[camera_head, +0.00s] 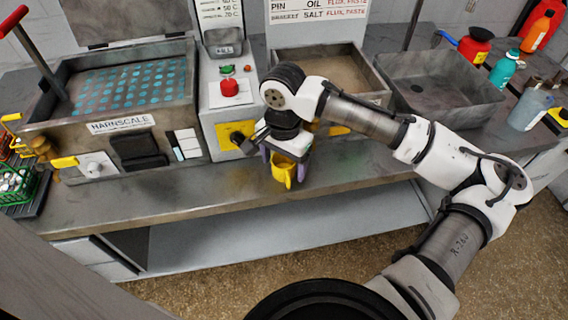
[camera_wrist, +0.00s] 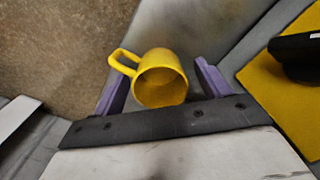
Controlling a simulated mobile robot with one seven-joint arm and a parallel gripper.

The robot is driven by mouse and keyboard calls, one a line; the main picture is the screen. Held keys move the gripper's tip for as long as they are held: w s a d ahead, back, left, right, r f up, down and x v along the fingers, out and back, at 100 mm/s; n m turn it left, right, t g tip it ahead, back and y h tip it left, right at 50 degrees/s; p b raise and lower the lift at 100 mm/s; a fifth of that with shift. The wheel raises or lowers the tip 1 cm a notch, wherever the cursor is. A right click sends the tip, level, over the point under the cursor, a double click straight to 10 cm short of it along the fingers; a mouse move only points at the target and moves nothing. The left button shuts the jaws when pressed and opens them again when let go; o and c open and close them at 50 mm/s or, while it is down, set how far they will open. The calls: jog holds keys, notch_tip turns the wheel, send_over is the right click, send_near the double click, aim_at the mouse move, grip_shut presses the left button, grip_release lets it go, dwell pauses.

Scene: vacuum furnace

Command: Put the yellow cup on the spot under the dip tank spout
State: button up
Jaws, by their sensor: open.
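The yellow cup (camera_head: 282,172) is at the front of the steel counter, below the end of my arm. In the wrist view the cup (camera_wrist: 161,80) shows its mouth toward the camera and its handle toward the upper left. My gripper (camera_head: 284,160) points down with its purple fingers on either side of the cup. In the wrist view my gripper (camera_wrist: 157,82) is open, with a gap at the right finger. A black spout-like fitting (camera_wrist: 298,50) on a yellow panel (camera_head: 237,134) is left of the cup in the head view. The spot under it is not clearly visible.
The Harnscale tank (camera_head: 120,124) stands at left, with a green basket (camera_head: 22,186) beside it. A control box with a red button (camera_head: 229,88) is behind my gripper. Bottles stand at the far right. The counter front (camera_head: 170,192) at left is clear.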

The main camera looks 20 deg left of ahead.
jog(key=shift+f, duration=0.2)
jog(key=c, duration=1.2)
jog(key=shift+r, duration=0.1)
